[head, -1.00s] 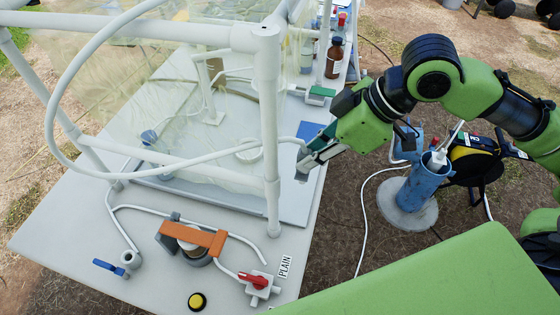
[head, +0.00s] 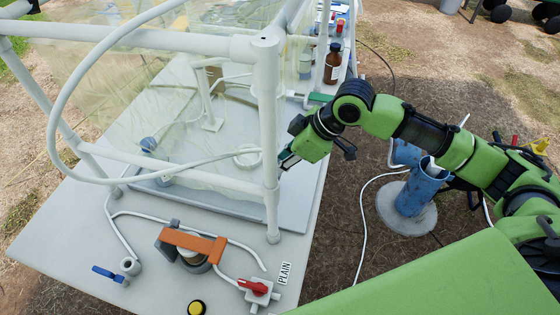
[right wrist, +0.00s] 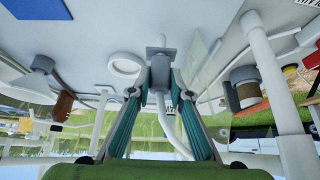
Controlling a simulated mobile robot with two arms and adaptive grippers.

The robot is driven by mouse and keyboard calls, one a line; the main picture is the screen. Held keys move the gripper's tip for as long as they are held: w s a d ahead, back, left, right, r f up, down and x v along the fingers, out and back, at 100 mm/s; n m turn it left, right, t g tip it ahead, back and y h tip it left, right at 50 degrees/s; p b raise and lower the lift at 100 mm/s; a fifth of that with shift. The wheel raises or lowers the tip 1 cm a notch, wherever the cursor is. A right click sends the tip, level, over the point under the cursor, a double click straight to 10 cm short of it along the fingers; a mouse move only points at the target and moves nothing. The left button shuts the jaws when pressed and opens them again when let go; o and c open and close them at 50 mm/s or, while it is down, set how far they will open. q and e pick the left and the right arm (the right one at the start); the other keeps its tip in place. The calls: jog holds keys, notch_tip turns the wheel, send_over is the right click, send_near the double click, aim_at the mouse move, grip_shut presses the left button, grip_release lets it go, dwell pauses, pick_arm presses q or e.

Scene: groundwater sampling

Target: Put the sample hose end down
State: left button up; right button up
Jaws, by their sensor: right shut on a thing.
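My right gripper (right wrist: 161,82) is shut on the sample hose end. In the right wrist view the white hose (right wrist: 177,140) curves away between the fingers, and a grey fitting (right wrist: 161,55) sits at the fingertips. I cannot tell whether the fitting belongs to the hose or is a separate holder. In the head view the right gripper (head: 288,160) reaches to the right side of the clear-walled frame (head: 266,110). Its fingertips are partly hidden by the front post, as is the hose end. My left gripper is not in view.
A white ring (head: 248,156) lies inside the frame. In front are an orange-strapped clamp (head: 192,244), a red-handled valve (head: 254,287) and a blue-handled tap (head: 110,274). A brown bottle (head: 333,64) stands behind. A blue pipe (head: 415,190) stands on the ground at right.

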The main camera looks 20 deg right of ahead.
jog(key=shift+f, duration=0.25)
jog(key=shift+f, duration=0.35)
jog(key=o, duration=1)
jog(key=shift+r, duration=0.35)
jog(key=v, duration=1.2)
jog(key=shift+a+r, duration=0.1)
jog(key=shift+r, duration=0.2)
